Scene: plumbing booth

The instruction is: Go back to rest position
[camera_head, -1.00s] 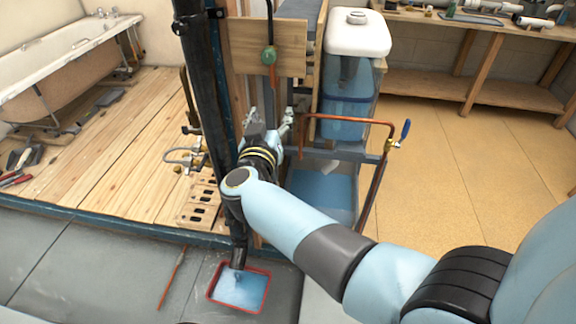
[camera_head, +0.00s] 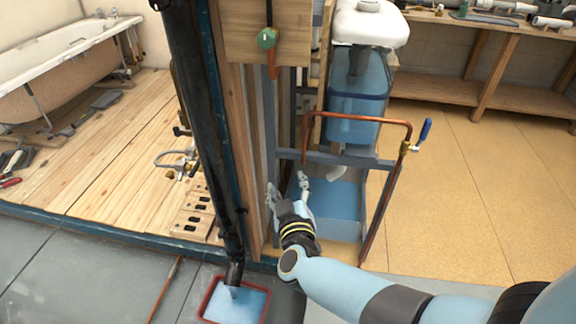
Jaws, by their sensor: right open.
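My right gripper (camera_head: 288,190) is open, its two fingers spread and pointing away from me. Nothing shows between its fingers. It is in front of the blue water bin (camera_head: 345,210) and right of the wooden post beside the black pipe. My right arm comes in from the lower right. My left gripper is not in this view.
A black upright pipe (camera_head: 205,120) ends over a red-rimmed tray (camera_head: 262,308) of water. A copper pipe (camera_head: 380,205) with a blue-handled valve (camera_head: 424,131) stands right of my gripper. Open floor (camera_head: 470,190) lies to the right.

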